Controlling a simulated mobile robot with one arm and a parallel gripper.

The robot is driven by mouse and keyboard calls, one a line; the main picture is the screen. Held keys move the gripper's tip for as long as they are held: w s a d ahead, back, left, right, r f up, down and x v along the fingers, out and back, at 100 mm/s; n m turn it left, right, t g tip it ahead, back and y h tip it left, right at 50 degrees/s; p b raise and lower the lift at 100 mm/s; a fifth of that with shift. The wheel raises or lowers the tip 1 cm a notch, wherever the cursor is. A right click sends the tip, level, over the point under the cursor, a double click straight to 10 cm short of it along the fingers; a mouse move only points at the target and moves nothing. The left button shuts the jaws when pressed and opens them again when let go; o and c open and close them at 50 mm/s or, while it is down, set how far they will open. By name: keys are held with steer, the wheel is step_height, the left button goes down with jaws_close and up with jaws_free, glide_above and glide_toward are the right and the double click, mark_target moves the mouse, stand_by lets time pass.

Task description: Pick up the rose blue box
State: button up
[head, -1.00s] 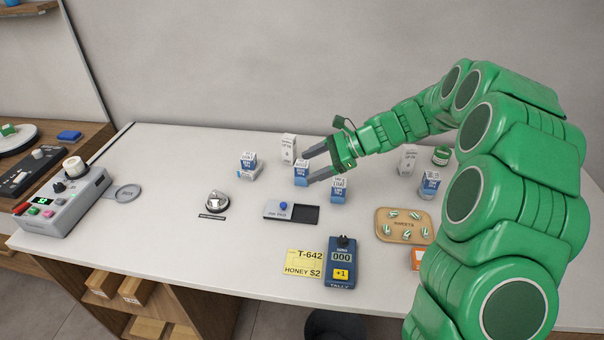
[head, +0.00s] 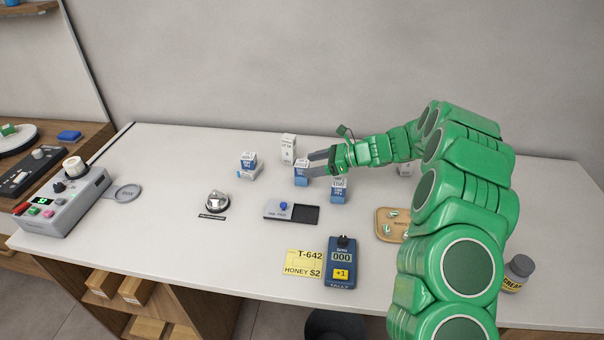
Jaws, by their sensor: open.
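Several small blue-and-white boxes stand on the white counter; their labels are too small to read, so I cannot tell which is rose. One blue box (head: 301,176) is right at my gripper's fingertips. My gripper (head: 309,163) is open and points left. Its fingers reach the upper right part of the middle blue box; I cannot tell whether they touch or straddle it.
A tall white box (head: 288,147) stands just behind the fingers. A grey tray (head: 281,212), a tally counter (head: 341,262) and a yellow note (head: 303,263) lie nearer. A metal bell-like object (head: 217,201) is at left. My arm hides part of the wooden board (head: 385,233). A dark jar (head: 518,270) stands at right.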

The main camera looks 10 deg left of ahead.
mark_target(300, 163)
steer(key=shift+r+x, duration=0.15)
steer(key=shift+x, duration=1.35)
steer(key=shift+r+x, duration=0.1)
steer(key=shift+x, duration=1.35)
steer(key=shift+a, duration=0.15)
steer(key=c, duration=1.2)
steer(key=shift+o, duration=0.2)
steer(key=shift+r, duration=0.1)
steer(key=shift+r, duration=0.55)
steer(key=s+d+r, duration=0.5)
steer(key=s+r, duration=0.6)
steer(key=s, duration=0.2)
steer(key=shift+r, duration=0.4)
